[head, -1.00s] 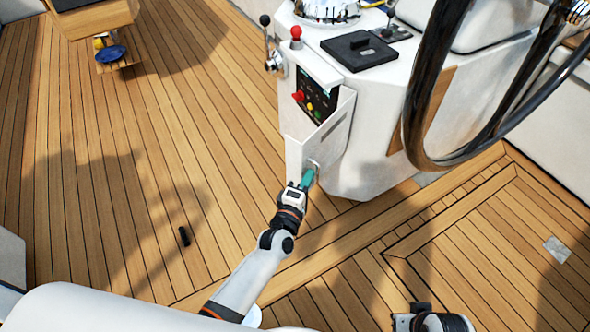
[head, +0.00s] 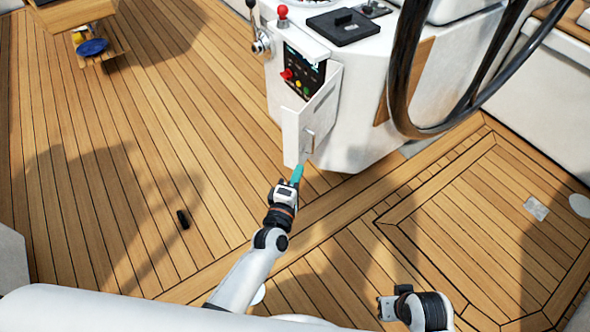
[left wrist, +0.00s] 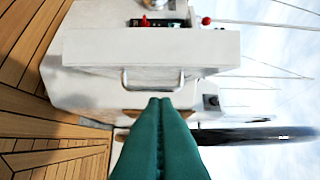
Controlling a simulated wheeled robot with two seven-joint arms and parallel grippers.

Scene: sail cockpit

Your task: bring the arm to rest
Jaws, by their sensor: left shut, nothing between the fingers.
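My left gripper (head: 297,174) has teal fingers, shut with nothing between them. It is at the lower edge of the open white panel door on the pedestal, just short of the door's handle. In the left wrist view the shut fingers (left wrist: 163,135) point at the door (left wrist: 150,50) and its metal handle (left wrist: 152,80); their tips look close to the handle, but I cannot tell the exact gap. My right arm (head: 425,310) shows at the bottom of the head view; its fingertips are not clearly seen.
The white pedestal (head: 355,120) carries a panel with coloured buttons (head: 298,80), a red-knobbed lever (head: 282,12) and a dark steering wheel (head: 400,90). The deck (head: 120,150) to the left is largely clear.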

